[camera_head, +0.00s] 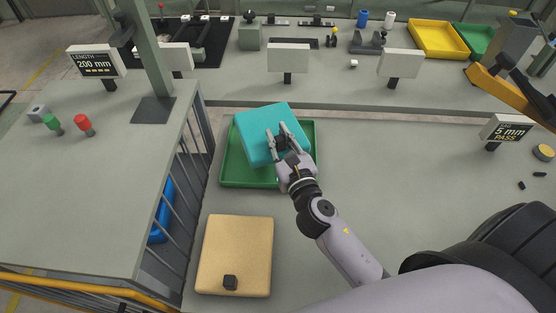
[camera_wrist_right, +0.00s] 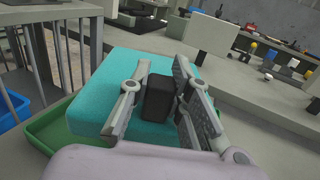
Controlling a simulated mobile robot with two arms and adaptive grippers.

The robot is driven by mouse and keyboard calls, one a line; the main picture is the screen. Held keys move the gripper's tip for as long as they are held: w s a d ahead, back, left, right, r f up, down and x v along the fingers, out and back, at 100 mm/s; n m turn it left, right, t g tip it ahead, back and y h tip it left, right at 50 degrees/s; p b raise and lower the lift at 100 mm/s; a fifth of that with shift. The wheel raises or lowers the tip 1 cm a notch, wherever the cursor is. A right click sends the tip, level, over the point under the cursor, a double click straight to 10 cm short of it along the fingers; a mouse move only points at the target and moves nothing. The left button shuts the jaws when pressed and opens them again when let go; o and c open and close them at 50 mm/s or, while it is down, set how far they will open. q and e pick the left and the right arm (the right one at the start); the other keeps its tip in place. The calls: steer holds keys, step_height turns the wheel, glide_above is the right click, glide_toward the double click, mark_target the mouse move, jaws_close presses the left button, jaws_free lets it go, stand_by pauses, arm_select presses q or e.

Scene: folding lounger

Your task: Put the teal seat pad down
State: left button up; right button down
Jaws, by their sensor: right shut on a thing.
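The teal seat pad (camera_head: 256,126) is at the green tray (camera_head: 234,176) in the head view, slightly turned against the tray and reaching past its far edge. My right gripper (camera_head: 285,128) is over the pad, shut on a black block-like tab on it. In the right wrist view, the black tab (camera_wrist_right: 158,98) sits between the fingers (camera_wrist_right: 160,100), with the teal pad (camera_wrist_right: 95,85) around and beyond it. The green tray (camera_wrist_right: 50,128) shows below the pad at the left. Whether the pad touches the tray floor cannot be told. My left gripper is not in view.
A tan pad (camera_head: 236,252) with a black tab (camera_head: 230,282) lies on the bench nearer to me. A railing (camera_head: 176,160) stands left of the tray. A small sign (camera_head: 288,58) stands behind it.

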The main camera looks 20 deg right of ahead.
mark_target(282, 154)
step_height(282, 154, down, 3)
steer(key=shift+f+b, duration=0.1)
steer(key=shift+b, duration=0.45)
step_height(282, 154, down, 4)
steer(key=shift+r+b, duration=0.2)
steer(key=shift+b, duration=1.05)
steer(key=shift+f, duration=0.1)
steer(key=shift+f, duration=0.1)
steer(key=c, duration=1.5)
jaws_free()
